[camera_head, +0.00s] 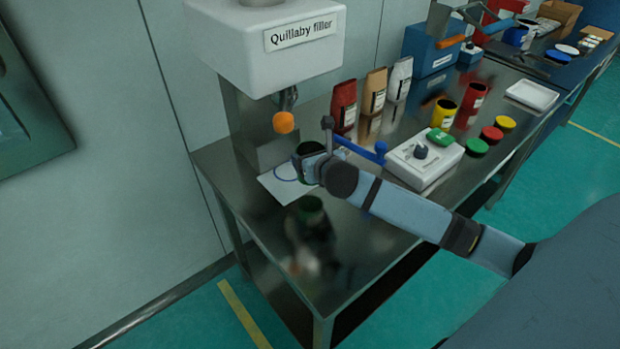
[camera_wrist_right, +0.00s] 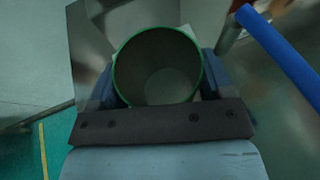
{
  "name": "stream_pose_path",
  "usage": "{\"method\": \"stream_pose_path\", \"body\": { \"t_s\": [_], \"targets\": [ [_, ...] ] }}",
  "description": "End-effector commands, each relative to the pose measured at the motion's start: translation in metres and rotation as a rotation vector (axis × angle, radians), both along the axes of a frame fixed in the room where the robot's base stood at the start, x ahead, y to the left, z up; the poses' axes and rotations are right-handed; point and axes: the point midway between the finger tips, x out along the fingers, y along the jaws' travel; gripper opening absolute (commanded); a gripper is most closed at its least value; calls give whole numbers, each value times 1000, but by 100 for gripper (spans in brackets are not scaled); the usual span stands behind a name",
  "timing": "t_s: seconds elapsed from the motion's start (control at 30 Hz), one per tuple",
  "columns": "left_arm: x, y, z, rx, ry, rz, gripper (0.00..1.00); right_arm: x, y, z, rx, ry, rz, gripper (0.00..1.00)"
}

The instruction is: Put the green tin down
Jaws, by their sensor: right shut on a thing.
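The green tin (camera_wrist_right: 157,66) is open at the top, with a green rim and what looks like an empty inside. My right gripper (camera_wrist_right: 157,85) is shut on it, one finger on each side. In the head view the tin (camera_head: 308,148) is mostly hidden behind my right gripper (camera_head: 306,168). It is upright or nearly so, over or on a white sheet (camera_head: 274,184) with a blue ring mark, under the filler's front. I cannot tell whether its base touches the sheet. My left gripper is not in view.
The Quillaby filler (camera_head: 270,50) stands behind, with an orange knob (camera_head: 283,122). A blue handle (camera_head: 360,150) is close right of the gripper. The table front (camera_head: 345,250) is clear.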

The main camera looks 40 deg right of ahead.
Motion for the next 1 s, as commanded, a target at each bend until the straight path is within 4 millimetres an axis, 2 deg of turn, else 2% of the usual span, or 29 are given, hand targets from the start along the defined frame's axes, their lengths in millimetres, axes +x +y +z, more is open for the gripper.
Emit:
{"method": "stream_pose_path", "body": {
  "t_s": [0.03, 0.27, 0.43, 0.8, 0.83, 0.9, 0.93, 1.0],
  "targets": [
    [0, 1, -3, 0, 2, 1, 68, 0, 0, -9, 3, 2, 0, 49],
    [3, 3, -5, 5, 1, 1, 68, 0, 0, -27, 2, 0, 0, 49],
    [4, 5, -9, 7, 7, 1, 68, 0, 0, -51, 1, 1, 0, 49],
    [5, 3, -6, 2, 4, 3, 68, 0, 0, -55, -1, -1, 1, 49],
    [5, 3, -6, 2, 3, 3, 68, 0, 0, -55, -1, -1, 1, 78],
    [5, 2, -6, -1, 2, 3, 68, 0, 0, -55, -1, -1, 1, 94],
    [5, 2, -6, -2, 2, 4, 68, 0, 0, -55, -1, -1, 1, 99],
    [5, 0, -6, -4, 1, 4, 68, 0, 0, -55, -1, -1, 1, 99]
  ]
}}
